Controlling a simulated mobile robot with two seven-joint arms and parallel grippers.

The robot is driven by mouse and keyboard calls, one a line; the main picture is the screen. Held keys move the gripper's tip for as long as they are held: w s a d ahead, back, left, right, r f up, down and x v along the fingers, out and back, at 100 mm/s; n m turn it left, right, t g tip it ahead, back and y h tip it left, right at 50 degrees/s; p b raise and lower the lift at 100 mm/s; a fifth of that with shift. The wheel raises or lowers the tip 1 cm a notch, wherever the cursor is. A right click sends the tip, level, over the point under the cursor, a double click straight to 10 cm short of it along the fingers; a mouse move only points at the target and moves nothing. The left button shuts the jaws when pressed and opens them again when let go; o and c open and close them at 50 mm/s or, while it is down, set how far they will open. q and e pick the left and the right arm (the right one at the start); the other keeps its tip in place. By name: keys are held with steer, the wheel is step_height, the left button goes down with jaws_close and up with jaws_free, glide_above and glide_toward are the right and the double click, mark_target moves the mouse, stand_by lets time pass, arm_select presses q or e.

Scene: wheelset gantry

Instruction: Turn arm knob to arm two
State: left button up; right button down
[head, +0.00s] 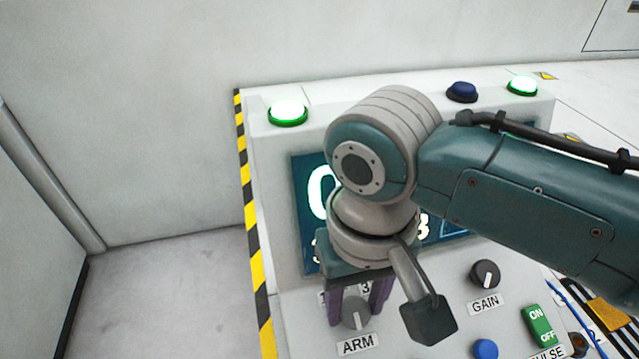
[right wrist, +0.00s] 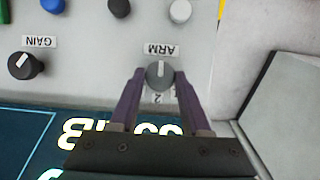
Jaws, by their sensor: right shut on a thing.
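The grey ARM knob (head: 356,314) sits on the sloped console face above its ARM label (head: 358,344). Parts of the position numbers show above it, partly hidden by my gripper. In the right wrist view the knob (right wrist: 160,76) appears upside down, with the 2 mark (right wrist: 158,98) just below it. Its white line runs roughly straight up and down in that view, in line with the 2. My right gripper (head: 358,312) points down at the console, its purple fingers shut on the knob's two sides. My left gripper is not in view.
The GAIN knob (head: 485,273) is to the right. A green ON/OFF switch (head: 540,326) and a blue button (head: 485,349) are lower right. Green lamps (head: 288,112) and a dark blue button (head: 462,92) line the top. My arm covers much of the display (head: 305,200).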

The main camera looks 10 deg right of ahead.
steer(key=shift+s+d+r+m+y+p, duration=0.1)
steer(key=shift+r+m+y+p, duration=0.15)
steer(key=shift+m+p, duration=0.65)
steer(key=m+y+p, duration=0.1)
steer(key=p, duration=0.1)
steer(key=shift+m+p, duration=0.4)
steer(key=shift+d+f+m+t+y+p, duration=0.15)
steer(key=shift+m+t+y+p, duration=0.15)
steer(key=shift+m+y+p, duration=0.45)
steer(key=shift+d+f+m+t+p, duration=0.15)
steer(key=shift+m+t+p, duration=0.15)
steer(key=shift+m+p, duration=0.85)
steer(key=shift+m+y+b, duration=0.3)
steer(key=shift+m, duration=0.1)
steer(key=shift+c, duration=1.8)
jaws_free()
